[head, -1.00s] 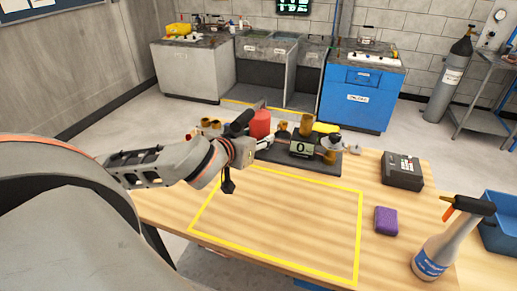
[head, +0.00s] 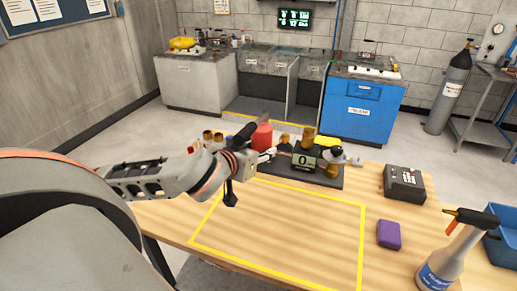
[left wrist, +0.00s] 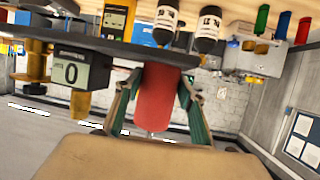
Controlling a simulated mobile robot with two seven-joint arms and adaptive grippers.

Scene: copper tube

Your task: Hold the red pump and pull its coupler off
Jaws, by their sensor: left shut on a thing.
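The red pump (head: 262,136) stands at the left part of a dark stand (head: 325,178) at the back of the wooden table. My left gripper (head: 256,156) reaches it from the left. In the left wrist view, which is upside down, the red body of the pump (left wrist: 155,98) sits between the two fingers of my left gripper (left wrist: 158,100), which are shut on its sides. I cannot make out the coupler in either view. My right gripper is not in view.
The stand also holds a display reading 0 (head: 303,160) and several brass pieces (head: 308,136). A dark device (head: 404,182), a purple block (head: 389,234) and a spray bottle (head: 447,258) stand to the right. The yellow-outlined area (head: 280,232) in front is clear.

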